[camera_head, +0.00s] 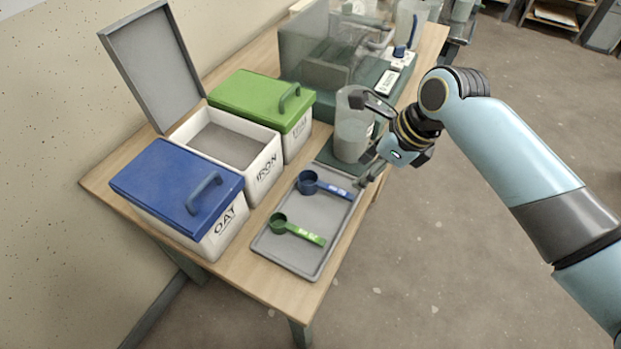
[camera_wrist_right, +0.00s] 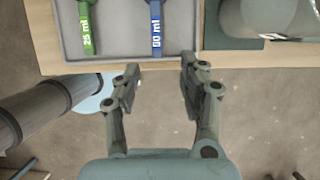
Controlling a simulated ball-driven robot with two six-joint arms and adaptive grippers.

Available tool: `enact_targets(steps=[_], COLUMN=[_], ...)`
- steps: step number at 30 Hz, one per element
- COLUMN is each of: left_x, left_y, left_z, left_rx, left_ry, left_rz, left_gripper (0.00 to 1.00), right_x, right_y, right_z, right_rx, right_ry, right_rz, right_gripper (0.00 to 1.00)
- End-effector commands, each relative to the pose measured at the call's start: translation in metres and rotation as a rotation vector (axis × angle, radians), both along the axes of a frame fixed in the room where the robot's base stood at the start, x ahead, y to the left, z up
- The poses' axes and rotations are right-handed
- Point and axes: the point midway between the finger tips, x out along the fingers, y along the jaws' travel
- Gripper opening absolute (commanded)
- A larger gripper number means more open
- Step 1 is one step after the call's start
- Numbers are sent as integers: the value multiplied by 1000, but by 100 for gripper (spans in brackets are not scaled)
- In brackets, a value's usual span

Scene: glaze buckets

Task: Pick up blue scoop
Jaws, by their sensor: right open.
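The blue scoop (camera_head: 323,185) lies on a grey tray (camera_head: 299,259), its bowl to the left and its handle pointing right. Its handle, marked 50 ml, shows in the right wrist view (camera_wrist_right: 156,27). A green scoop (camera_head: 296,229) lies on the same tray, nearer the front; its handle reads 25 ml in the right wrist view (camera_wrist_right: 86,30). My right gripper (camera_head: 364,142) is at the table's right edge, beyond the tray's right end. In the right wrist view its fingers (camera_wrist_right: 158,76) are open and empty, short of the blue handle. My left gripper is not in view.
Bins with a blue lid (camera_head: 178,187) and a green lid (camera_head: 262,100) stand left of the tray, with an open bin (camera_head: 228,145) between them. A clear container (camera_head: 352,132) stands behind the tray, close to my right gripper. A scale with a clear enclosure (camera_head: 318,60) is at the back.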

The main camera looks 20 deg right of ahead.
Motion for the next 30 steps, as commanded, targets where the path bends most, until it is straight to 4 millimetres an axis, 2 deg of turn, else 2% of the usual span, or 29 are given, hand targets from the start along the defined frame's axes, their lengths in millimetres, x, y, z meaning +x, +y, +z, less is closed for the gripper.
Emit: enact_targets(steps=[6, 13, 21, 29, 30], left_x=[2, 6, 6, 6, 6], left_y=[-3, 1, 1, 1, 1], left_z=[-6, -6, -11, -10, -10], left_rx=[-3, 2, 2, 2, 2], left_ry=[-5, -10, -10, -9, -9], left_rz=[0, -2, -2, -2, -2], left_gripper=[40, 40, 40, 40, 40], right_x=[10, 14, 23, 24, 24], right_y=[11, 16, 26, 27, 27], right_z=[-35, -54, -91, -95, -95], right_rx=[4, 2, 2, 1, 1], right_ry=[3, 3, 3, 1, 1], right_rz=[-1, 0, 0, 0, 0], right_gripper=[42, 42, 42, 42, 40])
